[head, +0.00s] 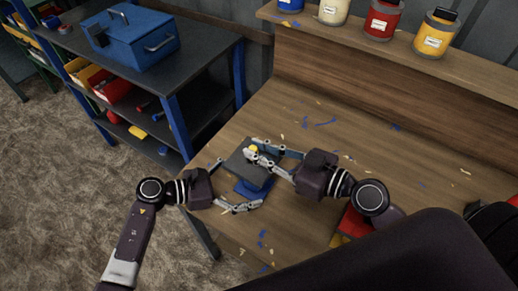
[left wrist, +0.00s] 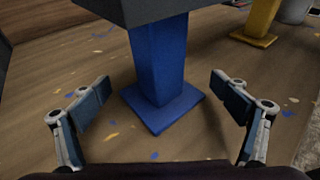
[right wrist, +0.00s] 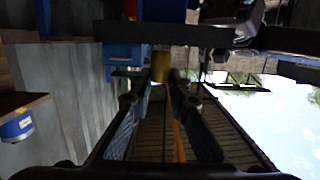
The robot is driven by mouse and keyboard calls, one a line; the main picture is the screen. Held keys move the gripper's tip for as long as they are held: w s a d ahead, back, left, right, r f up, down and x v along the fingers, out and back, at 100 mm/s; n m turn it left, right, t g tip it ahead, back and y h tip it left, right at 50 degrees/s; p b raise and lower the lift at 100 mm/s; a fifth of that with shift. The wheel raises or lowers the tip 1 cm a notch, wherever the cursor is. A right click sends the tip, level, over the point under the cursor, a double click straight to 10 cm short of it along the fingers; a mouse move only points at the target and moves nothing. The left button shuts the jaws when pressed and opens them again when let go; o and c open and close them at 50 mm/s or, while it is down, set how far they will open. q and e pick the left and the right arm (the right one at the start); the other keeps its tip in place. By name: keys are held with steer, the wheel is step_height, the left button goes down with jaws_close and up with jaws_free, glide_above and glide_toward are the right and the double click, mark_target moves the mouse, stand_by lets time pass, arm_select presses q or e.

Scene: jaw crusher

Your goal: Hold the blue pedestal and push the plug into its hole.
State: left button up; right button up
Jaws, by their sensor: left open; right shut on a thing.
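The blue pedestal (head: 251,188) stands upright on the wooden workbench with a dark grey block (head: 240,167) on top. In the left wrist view its blue column (left wrist: 158,62) stands between the fingers of my left gripper (left wrist: 160,88), which is open and not touching it. My left gripper (head: 230,185) also shows in the head view, low beside the pedestal. My right gripper (head: 253,149) is shut on the yellow plug (head: 252,148) over the grey top. The plug (right wrist: 160,66) also shows between the right fingertips in the right wrist view. The hole is hidden; I cannot tell whether the plug touches it.
A shelf with several labelled cans (head: 382,18) runs along the back. A dark side table (head: 192,43) with a blue toolbox (head: 130,38) stands at left. A yellow stand (left wrist: 260,22) is behind the pedestal. Paint chips litter the bench; its middle is clear.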

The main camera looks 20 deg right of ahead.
arm_select(q)
steer(key=shift+d+f, duration=0.1)
steer(key=shift+d, duration=0.2)
steer(key=shift+c, duration=0.2)
steer(key=c, duration=1.7)
steer(key=shift+o, duration=0.2)
stand_by(0.4)
